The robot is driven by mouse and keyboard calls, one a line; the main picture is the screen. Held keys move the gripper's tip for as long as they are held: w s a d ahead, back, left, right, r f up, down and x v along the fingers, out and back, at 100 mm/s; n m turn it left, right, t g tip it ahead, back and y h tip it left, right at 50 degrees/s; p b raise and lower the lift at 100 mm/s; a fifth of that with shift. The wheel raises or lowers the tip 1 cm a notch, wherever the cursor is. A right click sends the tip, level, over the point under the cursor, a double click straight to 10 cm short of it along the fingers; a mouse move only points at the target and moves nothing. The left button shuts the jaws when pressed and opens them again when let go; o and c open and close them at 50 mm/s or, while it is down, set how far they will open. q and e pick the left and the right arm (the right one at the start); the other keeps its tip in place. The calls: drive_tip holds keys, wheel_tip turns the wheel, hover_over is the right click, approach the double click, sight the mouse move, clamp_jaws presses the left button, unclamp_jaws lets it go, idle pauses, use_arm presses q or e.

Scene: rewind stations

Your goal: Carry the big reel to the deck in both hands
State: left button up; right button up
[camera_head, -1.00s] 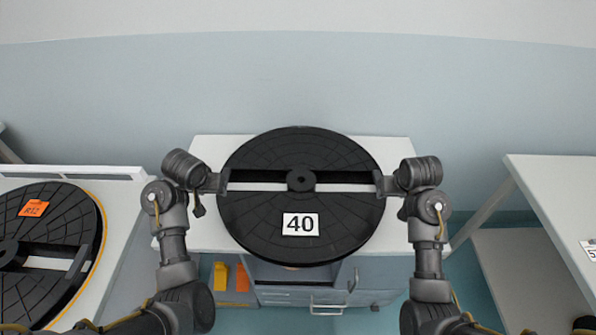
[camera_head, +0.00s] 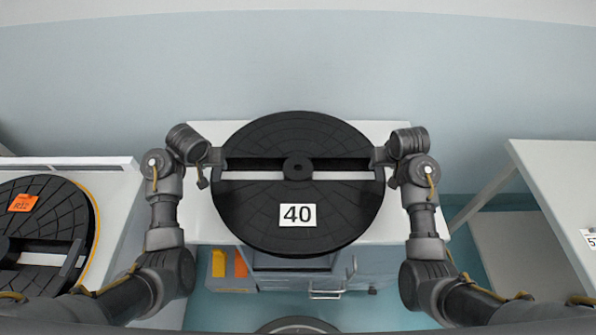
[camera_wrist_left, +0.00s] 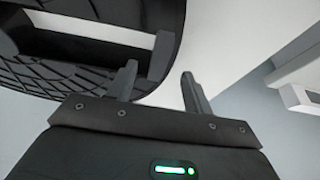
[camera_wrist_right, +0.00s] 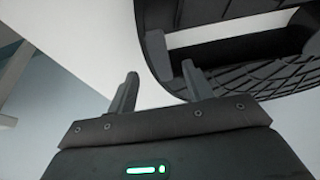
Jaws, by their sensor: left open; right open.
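The big reel (camera_head: 297,226) is a wide black disc with a white label reading 40, a central hub and a slot across it. It lies flat over a white-topped table (camera_head: 400,228). My left gripper (camera_head: 216,157) is at its left rim and my right gripper (camera_head: 380,158) at its right rim, level with the slot. I cannot tell which station is the deck.
At left, another black reel (camera_head: 50,210) with an orange label lies on a white station (camera_head: 122,200). At right stands a white table (camera_head: 560,180) with a numbered card. Under the middle table are drawers (camera_head: 325,283) and a bin with yellow and orange items (camera_head: 230,265).

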sight(217, 169)
use_arm(q)
drive_tip(key=shift+x, duration=3.05)
use_arm(e)
drive_tip(key=shift+x, duration=3.05)
use_arm(q)
clamp_jaws()
use_arm(e)
clamp_jaws()
drive_tip(key=shift+r, duration=0.1)
